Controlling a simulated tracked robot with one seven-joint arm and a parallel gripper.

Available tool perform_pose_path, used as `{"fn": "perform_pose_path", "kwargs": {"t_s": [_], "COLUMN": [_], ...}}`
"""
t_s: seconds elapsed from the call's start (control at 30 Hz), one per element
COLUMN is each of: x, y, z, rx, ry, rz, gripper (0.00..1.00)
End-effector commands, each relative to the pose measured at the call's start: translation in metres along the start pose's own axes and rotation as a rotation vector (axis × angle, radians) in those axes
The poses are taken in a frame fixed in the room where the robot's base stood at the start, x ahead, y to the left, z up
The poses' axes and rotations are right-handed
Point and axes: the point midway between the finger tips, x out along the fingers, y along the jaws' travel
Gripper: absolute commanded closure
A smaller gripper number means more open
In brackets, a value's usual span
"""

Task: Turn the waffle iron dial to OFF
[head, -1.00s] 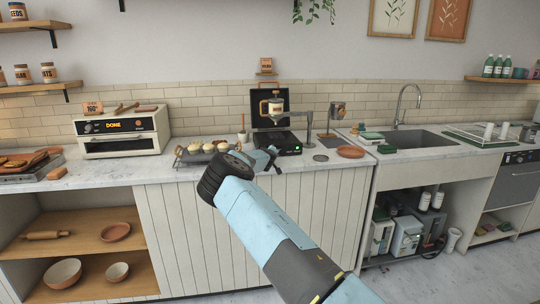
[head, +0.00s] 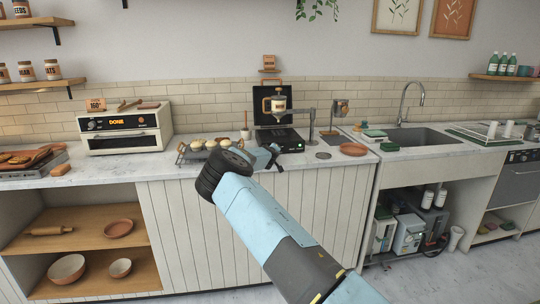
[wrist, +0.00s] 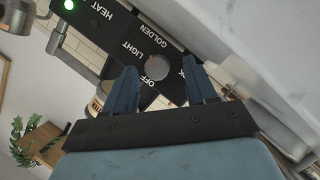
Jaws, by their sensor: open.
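The waffle iron (head: 280,141) is a black box on the counter with a dark lid raised behind it and a green light on its front. In the wrist view its black front panel (wrist: 112,40) shows tilted, with the words HEAT, LIGHT, GOLDEN and OFF, and another word partly hidden by a finger. The dial (wrist: 157,68) is a round grey disc among these words; I cannot make out its pointer. My gripper (wrist: 160,64) is open, its blue fingers on either side of the dial in the picture. Contact cannot be told. In the head view my gripper (head: 273,153) is just before the iron.
A rack of round baked goods (head: 203,147) stands left of the iron, close to my wrist. A dispenser (head: 278,104) on a stand rises by the lid. A terracotta plate (head: 353,149) and the sink (head: 425,138) are to the right. The toaster oven (head: 124,132) is farther left.

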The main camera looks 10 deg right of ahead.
Motion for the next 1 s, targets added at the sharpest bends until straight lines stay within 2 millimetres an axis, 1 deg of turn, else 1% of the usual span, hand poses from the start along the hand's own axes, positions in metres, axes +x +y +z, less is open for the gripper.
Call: {"fn": "perform_pose_path", "kwargs": {"t_s": [0.27, 0.5, 0.6, 0.7, 0.8, 1.0], "x": [-0.046, -0.090, -0.105, -0.116, -0.123, -0.126], "y": [-0.001, -0.001, -0.002, -0.002, -0.002, -0.002], "z": [-0.001, 0.000, 0.000, 0.000, 0.001, 0.000], "rx": [0.003, 0.001, 0.002, 0.001, 0.001, 0.000], "ry": [-0.001, -0.001, -0.001, 0.000, -0.001, 0.000], "rz": [-0.001, -0.001, -0.001, -0.002, -0.001, -0.001], "gripper": [0.44, 0.44, 0.44, 0.44, 0.44, 0.44]}}
